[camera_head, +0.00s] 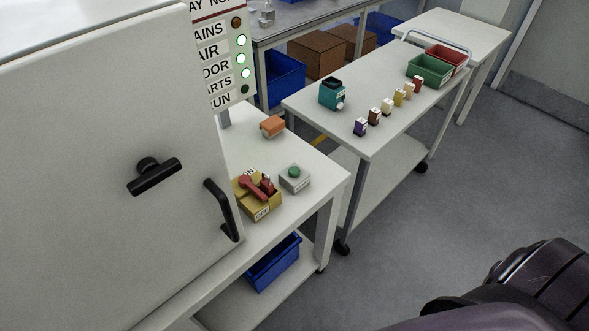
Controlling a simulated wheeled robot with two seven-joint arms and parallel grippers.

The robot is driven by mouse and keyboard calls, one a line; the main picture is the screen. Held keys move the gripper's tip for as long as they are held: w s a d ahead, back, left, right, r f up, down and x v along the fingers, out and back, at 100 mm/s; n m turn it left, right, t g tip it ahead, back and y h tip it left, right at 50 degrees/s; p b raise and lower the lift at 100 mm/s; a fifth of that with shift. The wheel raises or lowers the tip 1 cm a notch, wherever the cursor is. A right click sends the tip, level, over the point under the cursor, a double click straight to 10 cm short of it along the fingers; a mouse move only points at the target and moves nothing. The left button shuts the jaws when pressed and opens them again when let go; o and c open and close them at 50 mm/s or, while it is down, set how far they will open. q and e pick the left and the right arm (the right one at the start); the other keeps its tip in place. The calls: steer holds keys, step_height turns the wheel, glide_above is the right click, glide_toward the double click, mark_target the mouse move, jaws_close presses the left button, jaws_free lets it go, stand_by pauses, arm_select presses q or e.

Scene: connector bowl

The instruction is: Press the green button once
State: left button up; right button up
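The green button (294,171) is a round cap on top of a small light grey box (296,182). The box sits near the right edge of the near white table (316,170), right of a yellow box. The cap stands raised, and nothing touches it. Neither gripper can be made out in the head view. A dark arm part of mine (530,285) shows at the lower right, with no fingertips visible.
A yellow box (262,207) with red parts stands beside the button box, an orange block (272,126) behind. A large white cabinet door (90,170) with black handles fills the left. A cart (350,140) with small coloured items stands beyond; open floor lies right.

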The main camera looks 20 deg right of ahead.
jaws_close()
steer(key=shift+d, duration=0.15)
stand_by(1.1)
